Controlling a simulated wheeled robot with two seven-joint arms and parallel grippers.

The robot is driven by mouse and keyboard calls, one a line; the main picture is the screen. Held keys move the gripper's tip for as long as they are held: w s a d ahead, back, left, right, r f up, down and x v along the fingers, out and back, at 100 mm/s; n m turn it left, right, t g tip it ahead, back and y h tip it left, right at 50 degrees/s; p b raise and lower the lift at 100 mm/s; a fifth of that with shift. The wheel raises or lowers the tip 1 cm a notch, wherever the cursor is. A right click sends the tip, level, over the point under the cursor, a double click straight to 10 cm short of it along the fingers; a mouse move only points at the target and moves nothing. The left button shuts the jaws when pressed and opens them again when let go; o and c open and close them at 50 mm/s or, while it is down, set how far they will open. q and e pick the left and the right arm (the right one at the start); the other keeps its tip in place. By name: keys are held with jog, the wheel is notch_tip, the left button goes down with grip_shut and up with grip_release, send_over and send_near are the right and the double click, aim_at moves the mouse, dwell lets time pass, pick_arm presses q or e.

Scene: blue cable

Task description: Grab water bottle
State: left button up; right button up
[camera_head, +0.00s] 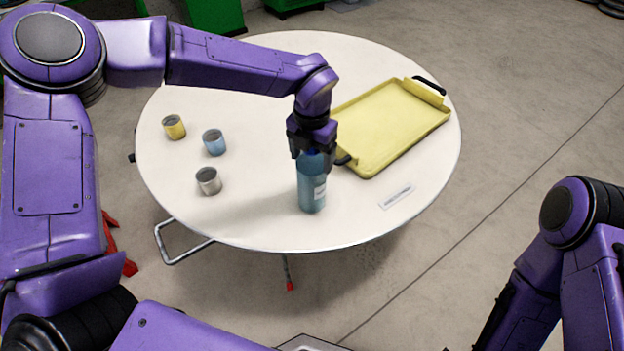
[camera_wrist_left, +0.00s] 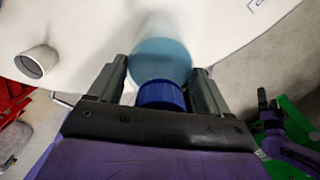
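In the left wrist view, the bottle's blue cap (camera_wrist_left: 161,95) and rounded shoulder (camera_wrist_left: 160,60) sit between the two spread fingers of my left gripper (camera_wrist_left: 160,78). A narrow gap shows beside the cap, so the fingers look open around it. My right arm is at the lower right of the head view; its gripper is out of view.
A yellow tray (camera_head: 385,122) with dark handles lies right of the bottle. A yellow cup (camera_head: 174,127), a blue cup (camera_head: 214,142) and a grey metal cup (camera_head: 208,181) stand to the left. A white label (camera_head: 396,196) lies near the right front edge.

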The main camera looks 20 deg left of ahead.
pick_arm(q)
grip_shut()
jog(key=shift+w+r, duration=0.1)
jog(key=shift+r, duration=0.1)
